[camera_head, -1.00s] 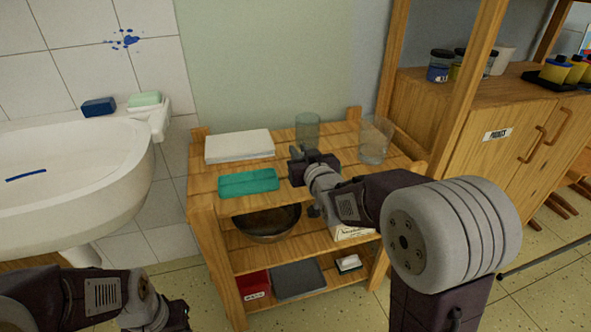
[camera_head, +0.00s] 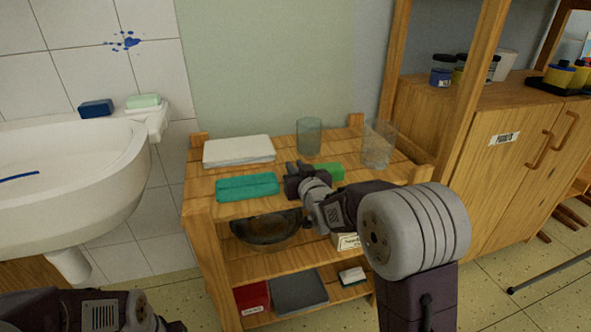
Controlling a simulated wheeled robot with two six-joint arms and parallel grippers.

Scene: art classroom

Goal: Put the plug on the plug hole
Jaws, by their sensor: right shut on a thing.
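My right gripper (camera_head: 290,176) is low over the top of the wooden shelf unit, just right of a teal cloth-like block. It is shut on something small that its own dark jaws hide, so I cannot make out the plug. The white sink (camera_head: 95,185) is at the left. Its plug hole does not show. Only the wrist and a dark edge of my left gripper (camera_head: 172,326) show at the bottom left, with its fingertips out of the picture.
The wooden shelf unit (camera_head: 193,192) carries a teal block (camera_head: 248,187), a white stack (camera_head: 238,151), a green block (camera_head: 328,173) and two glasses (camera_head: 309,137) (camera_head: 378,146). A dark bowl (camera_head: 266,230) is below. Soaps (camera_head: 97,108) (camera_head: 144,100) lie on the sink's back ledge. A cabinet stands right.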

